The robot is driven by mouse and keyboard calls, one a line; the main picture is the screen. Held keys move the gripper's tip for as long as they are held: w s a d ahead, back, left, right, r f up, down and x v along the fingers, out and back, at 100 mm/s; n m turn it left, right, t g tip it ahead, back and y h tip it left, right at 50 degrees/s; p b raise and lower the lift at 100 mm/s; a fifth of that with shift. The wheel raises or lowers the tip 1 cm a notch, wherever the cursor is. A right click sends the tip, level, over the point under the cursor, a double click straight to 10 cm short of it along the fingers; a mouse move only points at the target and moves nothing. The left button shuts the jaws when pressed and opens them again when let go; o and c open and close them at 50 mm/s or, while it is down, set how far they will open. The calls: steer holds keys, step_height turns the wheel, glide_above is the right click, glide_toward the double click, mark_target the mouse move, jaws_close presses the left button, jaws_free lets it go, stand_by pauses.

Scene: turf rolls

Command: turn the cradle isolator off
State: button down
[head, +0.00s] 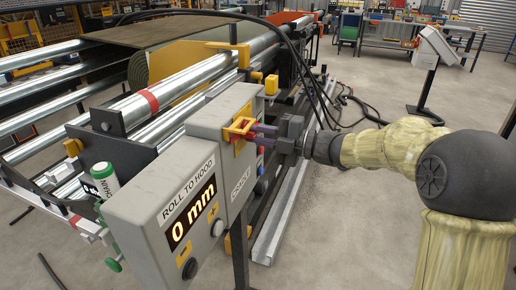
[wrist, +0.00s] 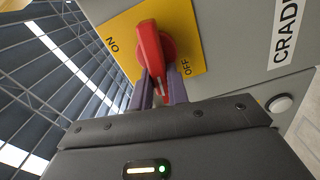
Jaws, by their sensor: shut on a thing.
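The cradle isolator is a red rotary handle (wrist: 150,45) on a yellow plate (wrist: 190,25) marked ON and OFF, on the grey control box. In the wrist view, ON is left of the handle and OFF is at its lower right. The handle's white-marked end points down the picture, closer to OFF than to ON. My gripper (wrist: 160,92) has its purple fingers on either side of this end, shut on it. In the head view, my gripper (head: 254,134) reaches the box's face from the right; the fingers and a yellow part partly hide the handle.
Rollers (head: 150,100) and a turf roll (head: 185,62) lie behind. Black cables (head: 300,60) hang above the arm.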

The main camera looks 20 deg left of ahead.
steer(key=shift+f+n+b, duration=0.25)
steer(key=shift+n+b, duration=0.75)
steer(key=shift+b, duration=0.2)
steer(key=c, duration=1.4)
jaws_free()
steer(key=shift+o, duration=0.2)
steer(key=s+d+p, duration=0.1)
steer(key=d, duration=1.6)
steer(key=shift+s+d, duration=0.2)
steer(key=shift+s, duration=0.05)
steer(key=shift+w, duration=0.1)
